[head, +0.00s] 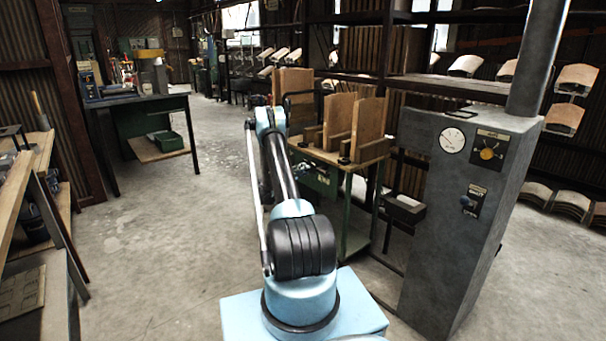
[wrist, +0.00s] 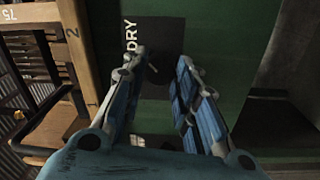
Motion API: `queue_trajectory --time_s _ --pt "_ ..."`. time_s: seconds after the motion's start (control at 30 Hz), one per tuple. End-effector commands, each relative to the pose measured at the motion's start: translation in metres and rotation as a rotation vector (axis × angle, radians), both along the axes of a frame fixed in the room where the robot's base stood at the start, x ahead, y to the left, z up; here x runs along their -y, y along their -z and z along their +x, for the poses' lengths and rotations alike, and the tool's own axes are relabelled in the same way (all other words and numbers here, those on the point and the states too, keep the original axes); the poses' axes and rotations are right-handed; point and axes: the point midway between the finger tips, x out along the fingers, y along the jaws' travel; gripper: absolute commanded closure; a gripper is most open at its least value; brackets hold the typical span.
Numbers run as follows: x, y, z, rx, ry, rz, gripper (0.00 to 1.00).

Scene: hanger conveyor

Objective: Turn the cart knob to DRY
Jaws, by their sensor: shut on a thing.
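The wooden-topped green cart (head: 345,215) stands ahead, partly behind my arm; its green side also fills much of the wrist view (wrist: 215,40). A dark plate (wrist: 160,30) on that side bears the word DRY, turned sideways, left of the knob. The dark cart knob (wrist: 156,76) shows between my fingertips, dim against the plate; its pointer direction cannot be made out. My gripper (wrist: 162,64) is shut on the knob, with blue-padded fingers either side.
A grey cabinet (head: 445,230) with a gauge, a yellow dial and a switch stands right of the cart. Wooden dividers (head: 340,125) rise from the cart top. Workbenches (head: 145,100) stand at the left. Open concrete floor (head: 160,240) lies left of my arm.

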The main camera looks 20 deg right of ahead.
Motion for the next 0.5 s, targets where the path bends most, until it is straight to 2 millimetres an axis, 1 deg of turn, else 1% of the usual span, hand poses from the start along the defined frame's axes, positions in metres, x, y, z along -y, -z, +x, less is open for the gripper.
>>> queue_trajectory --time_s 0.03,0.27,0.3,0.37,0.4,0.5 --pt "0.0009 0.0031 -0.0029 0.002 0.006 0.007 0.97" --pt "0.0011 0.0035 -0.0031 0.001 0.006 0.006 0.97" --pt "0.0011 0.0036 -0.0030 0.001 0.007 0.006 0.68" --pt "0.0011 0.0033 -0.0028 0.001 0.006 0.006 0.55" --pt "0.0011 0.0030 -0.0025 0.000 0.005 0.006 0.52" --pt "0.0009 0.0022 -0.0020 0.001 0.004 0.004 0.52"
